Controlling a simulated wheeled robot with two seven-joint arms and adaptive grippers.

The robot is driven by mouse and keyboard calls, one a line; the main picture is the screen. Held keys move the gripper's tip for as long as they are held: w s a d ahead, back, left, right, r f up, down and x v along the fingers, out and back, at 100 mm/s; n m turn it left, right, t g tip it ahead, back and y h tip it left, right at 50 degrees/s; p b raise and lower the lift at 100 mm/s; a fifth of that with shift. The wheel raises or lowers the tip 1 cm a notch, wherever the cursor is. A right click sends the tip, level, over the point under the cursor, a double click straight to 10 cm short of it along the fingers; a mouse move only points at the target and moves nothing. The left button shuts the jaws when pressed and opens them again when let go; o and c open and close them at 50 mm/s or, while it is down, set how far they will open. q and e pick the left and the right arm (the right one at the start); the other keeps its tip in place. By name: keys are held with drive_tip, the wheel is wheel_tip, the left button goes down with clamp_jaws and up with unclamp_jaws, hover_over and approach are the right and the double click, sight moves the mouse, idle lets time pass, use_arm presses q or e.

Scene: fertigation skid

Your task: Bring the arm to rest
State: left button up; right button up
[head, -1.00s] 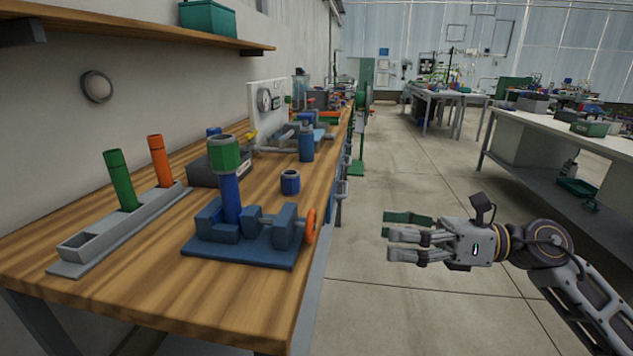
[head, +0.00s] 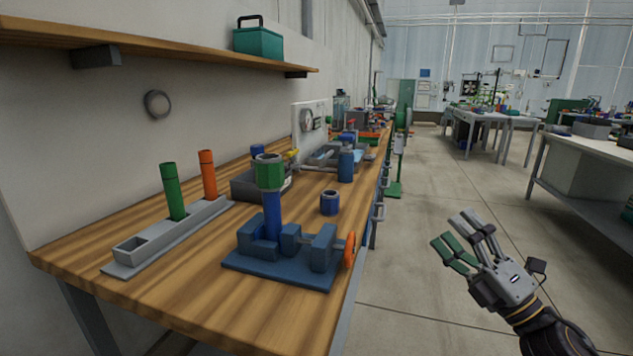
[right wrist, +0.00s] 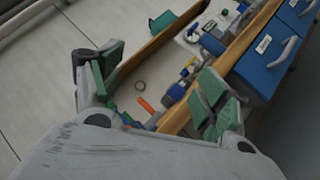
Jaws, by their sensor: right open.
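My right gripper (head: 470,245) is open and empty, with green pads on its fingers. In the head view it is over the floor to the right of the workbench, apart from the bench and everything on it. In the right wrist view its two fingers (right wrist: 160,95) stand wide apart, with the bench and wall beyond them. My left gripper does not show in the head view.
The wooden workbench (head: 110,285) carries a blue vise (head: 290,250) holding a blue tube with a green top (head: 270,175), a grey rack (head: 150,245) with green and orange tubes, and a blue cup (head: 330,203). Open floor (head: 420,210) lies right of it.

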drive_tip(key=w+d+f+m+h, duration=0.3)
drive_tip(key=d+f+m+h, duration=0.3)
drive_tip(key=f+m+h, duration=0.6)
drive_tip(key=s+d+f+m+g+h, duration=0.1)
drive_tip(key=s+f+m+g+h, duration=0.1)
drive_tip(key=f+m+g, duration=0.3)
drive_tip(key=s+f+m+h, duration=0.1)
drive_tip(key=f+m, duration=0.3)
drive_tip(key=f, duration=0.3)
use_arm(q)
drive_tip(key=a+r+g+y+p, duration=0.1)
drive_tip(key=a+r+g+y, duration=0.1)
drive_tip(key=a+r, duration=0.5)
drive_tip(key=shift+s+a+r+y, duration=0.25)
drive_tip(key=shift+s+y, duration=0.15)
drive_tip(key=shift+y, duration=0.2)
use_arm(e)
drive_tip(key=s+a+f+m+g+y, duration=0.1)
drive_tip(key=s+a+f+m+g, duration=0.1)
drive_tip(key=s+a+f+g, duration=0.3)
drive_tip(key=s+a+f+m+g+y, duration=0.2)
drive_tip(key=s+a+f+g, duration=0.4)
drive_tip(key=s+f, duration=0.7)
drive_tip(key=shift+f+m+g, duration=0.2)
drive_tip(key=shift+m+g, duration=0.2)
